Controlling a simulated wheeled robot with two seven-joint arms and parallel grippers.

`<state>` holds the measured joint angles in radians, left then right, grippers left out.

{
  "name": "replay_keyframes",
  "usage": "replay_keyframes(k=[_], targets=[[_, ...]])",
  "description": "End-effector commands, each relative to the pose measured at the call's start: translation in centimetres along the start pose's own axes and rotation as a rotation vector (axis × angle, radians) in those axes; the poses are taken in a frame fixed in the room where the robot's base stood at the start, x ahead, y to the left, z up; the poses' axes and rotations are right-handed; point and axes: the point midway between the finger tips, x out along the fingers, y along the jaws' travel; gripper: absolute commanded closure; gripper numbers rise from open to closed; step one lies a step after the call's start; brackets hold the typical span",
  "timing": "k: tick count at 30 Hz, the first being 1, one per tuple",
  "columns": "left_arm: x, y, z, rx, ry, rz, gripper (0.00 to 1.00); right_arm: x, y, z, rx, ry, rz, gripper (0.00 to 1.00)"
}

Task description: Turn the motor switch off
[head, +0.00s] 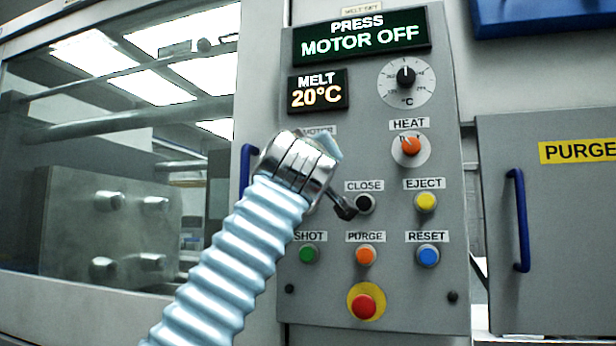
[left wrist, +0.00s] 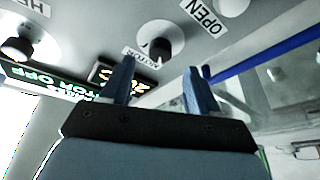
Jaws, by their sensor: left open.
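The motor switch (left wrist: 160,48) is a dark knob on a round white plate in the left wrist view, with its MOTOR label (left wrist: 140,58) beside it. In the head view my left wrist hides the switch, and only part of the MOTOR label (head: 318,131) shows. My left gripper (left wrist: 157,76) is open, its two blue fingers spread and empty. The knob appears between and beyond the fingertips; I cannot tell whether they touch it. In the head view the left gripper (head: 330,146) is mostly hidden by its own wrist, against the panel. The right gripper is not in view.
The control panel (head: 455,160) has a display (head: 361,38) reading PRESS MOTOR OFF. The HEAT knob (head: 411,147), CLOSE button (head: 365,204) and red button (head: 366,302) are nearby. Blue handles stand at the left (head: 246,170) and right (head: 521,220) of the panel.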

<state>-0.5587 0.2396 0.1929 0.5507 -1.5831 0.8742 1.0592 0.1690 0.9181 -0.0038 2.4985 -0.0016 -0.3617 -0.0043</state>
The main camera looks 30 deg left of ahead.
Motion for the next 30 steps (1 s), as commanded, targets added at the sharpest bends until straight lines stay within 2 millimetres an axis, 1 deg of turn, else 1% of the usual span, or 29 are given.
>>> replay_keyframes(k=[1, 6, 9, 12, 16, 30], targets=[[-1.7, -0.3, 0.6, -0.003, 0.000, 0.006, 0.39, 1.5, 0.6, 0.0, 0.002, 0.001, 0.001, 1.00], [-5.5, -0.2, 0.4, -0.003, 0.000, 0.005, 0.39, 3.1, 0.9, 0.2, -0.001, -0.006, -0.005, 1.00], [-7.1, -0.1, 0.3, -0.002, -0.001, 0.004, 0.39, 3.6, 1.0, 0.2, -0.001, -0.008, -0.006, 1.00], [-8.1, -0.1, 0.2, -0.001, 0.000, 0.002, 0.39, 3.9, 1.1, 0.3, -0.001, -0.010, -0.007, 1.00], [-8.5, -0.1, 0.1, -0.001, 0.000, 0.000, 0.39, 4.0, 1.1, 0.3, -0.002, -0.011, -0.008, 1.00], [-8.5, 0.0, 0.0, -0.001, 0.000, -0.001, 0.39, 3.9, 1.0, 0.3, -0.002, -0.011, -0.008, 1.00]])
